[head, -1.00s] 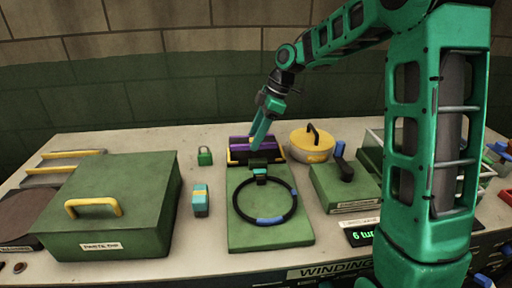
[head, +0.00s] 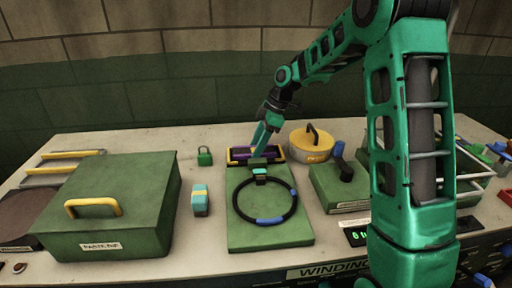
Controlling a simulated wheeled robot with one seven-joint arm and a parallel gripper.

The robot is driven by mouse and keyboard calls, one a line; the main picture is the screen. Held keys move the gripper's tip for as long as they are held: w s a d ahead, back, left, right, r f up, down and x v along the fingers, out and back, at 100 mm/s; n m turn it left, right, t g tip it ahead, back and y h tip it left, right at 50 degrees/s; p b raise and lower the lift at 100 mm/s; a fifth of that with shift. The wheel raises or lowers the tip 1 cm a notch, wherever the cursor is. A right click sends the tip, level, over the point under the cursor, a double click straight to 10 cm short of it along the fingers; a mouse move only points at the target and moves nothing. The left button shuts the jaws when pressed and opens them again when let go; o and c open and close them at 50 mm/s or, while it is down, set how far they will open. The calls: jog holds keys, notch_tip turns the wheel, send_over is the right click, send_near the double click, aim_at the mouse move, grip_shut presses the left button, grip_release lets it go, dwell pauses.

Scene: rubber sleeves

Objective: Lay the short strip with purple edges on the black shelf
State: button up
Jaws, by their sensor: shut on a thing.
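My gripper (head: 259,150) is shut and points down at the back of the worktop, just behind the green board. A dark strip with purple edges (head: 240,154) is at its fingertips, low over a dark holder with yellow ends (head: 282,154). The strip looks level and close to the holder. I cannot tell whether it touches the holder, and the fingers hide part of it. A small black ledge (head: 258,161) shows below the fingertips, at the far end of the green board; I cannot tell if this is the black shelf.
The green board (head: 270,233) bears a black ring with blue bands (head: 270,219). A yellow lidded pot (head: 311,147) stands close on the right, a green padlock (head: 205,156) on the left. A large green box (head: 110,205) fills the left; bare worktop lies around the teal block (head: 200,200).

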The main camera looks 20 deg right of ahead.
jog(key=o, duration=0.8)
jog(key=v, duration=1.2)
jog(key=shift+s, duration=0.15)
jog(key=s+d+f+m+h, duration=0.1)
jog(key=s+d+m, duration=0.3)
jog(key=s, duration=0.9)
jog(key=s+d+f+m+h, duration=0.1)
jog(key=s+d+f+m, duration=0.2)
jog(key=s+m, duration=0.7)
jog(key=s+d+f+m+g+h, duration=0.1)
jog(key=s+d+m, duration=0.4)
jog(key=s, duration=1.2)
jog(key=f+m+h, duration=0.1)
jog(key=m, duration=0.2)
jog(key=shift+f, duration=0.25)
